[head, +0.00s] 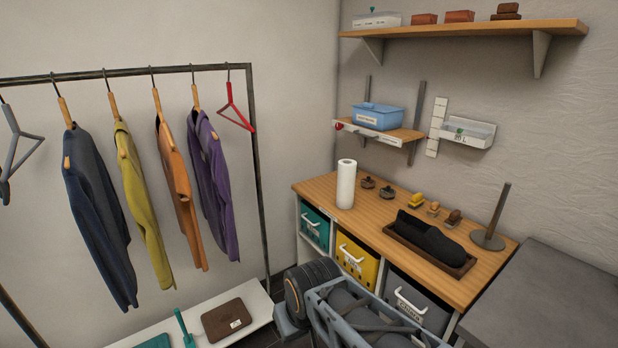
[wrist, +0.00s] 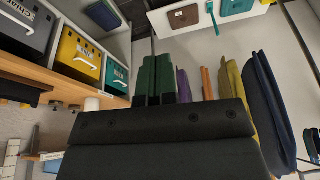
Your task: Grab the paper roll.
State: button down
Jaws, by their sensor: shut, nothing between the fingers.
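The paper roll (head: 346,184) is a white upright cylinder on the wooden counter (head: 372,226), near its back left corner. In the wrist view, which is upside down, a small white shape (wrist: 92,103) at the counter's edge looks like the roll, partly hidden by my gripper's body. My gripper (wrist: 157,62) shows its two dark green fingers together, with nothing between them. It is apart from the roll. In the head view my arm fills the bottom middle, and the fingertips cannot be made out.
Dark shoes lie in a tray (head: 430,248) right of the roll, with brushes (head: 434,209) and a metal stand (head: 488,240) nearby. Teal, yellow and grey bins (head: 357,262) sit below. A clothes rack (head: 255,170) stands left. A wall shelf (head: 380,130) hangs above the counter.

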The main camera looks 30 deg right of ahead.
aim_at(346, 173)
jog(key=k, duration=1.1)
jog(key=z, duration=0.5)
jog(key=i, duration=1.85)
jog(key=z, duration=0.05)
